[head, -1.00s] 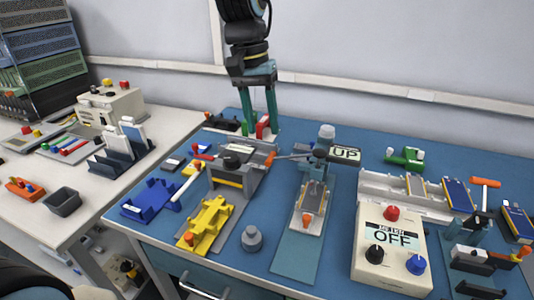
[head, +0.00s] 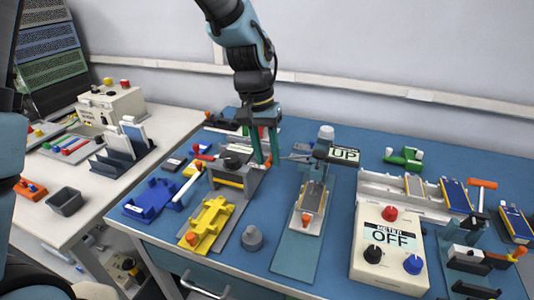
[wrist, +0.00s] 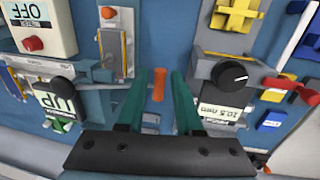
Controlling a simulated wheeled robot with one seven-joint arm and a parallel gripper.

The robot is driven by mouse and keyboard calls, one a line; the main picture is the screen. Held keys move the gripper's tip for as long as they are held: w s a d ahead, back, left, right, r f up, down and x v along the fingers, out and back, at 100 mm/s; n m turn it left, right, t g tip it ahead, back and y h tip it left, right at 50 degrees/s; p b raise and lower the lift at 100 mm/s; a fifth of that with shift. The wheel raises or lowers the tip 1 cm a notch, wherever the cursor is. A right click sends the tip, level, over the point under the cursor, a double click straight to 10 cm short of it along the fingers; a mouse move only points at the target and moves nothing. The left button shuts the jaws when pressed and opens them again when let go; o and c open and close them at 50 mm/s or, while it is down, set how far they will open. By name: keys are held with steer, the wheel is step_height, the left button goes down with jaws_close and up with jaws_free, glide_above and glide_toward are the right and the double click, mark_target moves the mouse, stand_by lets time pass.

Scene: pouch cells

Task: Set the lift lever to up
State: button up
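The lift lever (head: 297,157) is a grey bar reaching left from the press post, below a sign (head: 344,154) that reads UP. Its orange handle (wrist: 159,84) shows in the wrist view between my gripper's two teal fingers, with a gap on both sides. My gripper (head: 265,162) points down at the lever's left end, open, and largely hides the orange handle in the head view. The sign also shows upside down in the wrist view (wrist: 63,103). Below the post, the press holds a small cell plate (head: 312,197).
A grey block with a black dial (head: 233,161) stands close left of my gripper. A yellow fixture (head: 208,222) and a blue fixture (head: 155,197) lie nearer the front left. A meter box (head: 390,250) reading OFF stands on the right.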

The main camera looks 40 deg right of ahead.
jaws_close()
stand_by(1.1)
